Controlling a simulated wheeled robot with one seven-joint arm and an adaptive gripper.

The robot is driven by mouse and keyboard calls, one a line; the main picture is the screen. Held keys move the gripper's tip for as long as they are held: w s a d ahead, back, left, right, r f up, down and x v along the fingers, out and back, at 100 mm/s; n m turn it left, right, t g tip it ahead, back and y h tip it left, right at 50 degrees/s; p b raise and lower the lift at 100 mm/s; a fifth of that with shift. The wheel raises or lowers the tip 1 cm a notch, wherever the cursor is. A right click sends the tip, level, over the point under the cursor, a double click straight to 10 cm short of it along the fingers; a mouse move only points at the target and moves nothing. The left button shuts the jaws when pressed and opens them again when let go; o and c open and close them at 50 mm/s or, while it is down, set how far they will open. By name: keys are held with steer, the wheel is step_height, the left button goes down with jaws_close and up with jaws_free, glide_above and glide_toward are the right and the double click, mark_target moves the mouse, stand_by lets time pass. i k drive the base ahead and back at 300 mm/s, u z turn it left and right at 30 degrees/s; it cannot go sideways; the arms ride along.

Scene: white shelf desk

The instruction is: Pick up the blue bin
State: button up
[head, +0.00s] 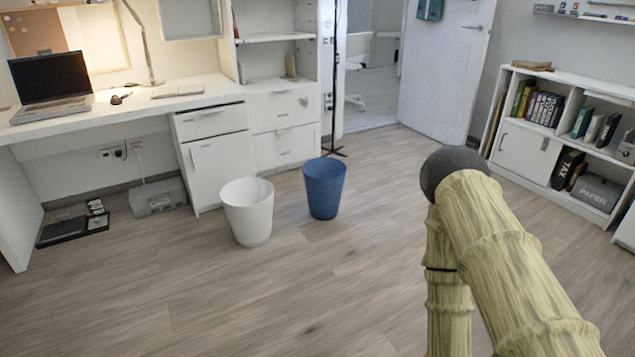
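My arm, with a bamboo-like surface and a dark rounded joint, shows at the lower right, apart from both bins. My gripper is not in view.
A white desk (125,108) with a laptop (52,85) and a drawer cabinet (220,165) stand behind the bins. A thin black stand (333,110) rises behind the blue bin. A low bookshelf (525,152) is at right. The floor in front is clear.

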mark_target(324, 177)
steer(key=u, duration=0.2)
steer(key=i, duration=2.95)
steer(key=u, duration=0.1)
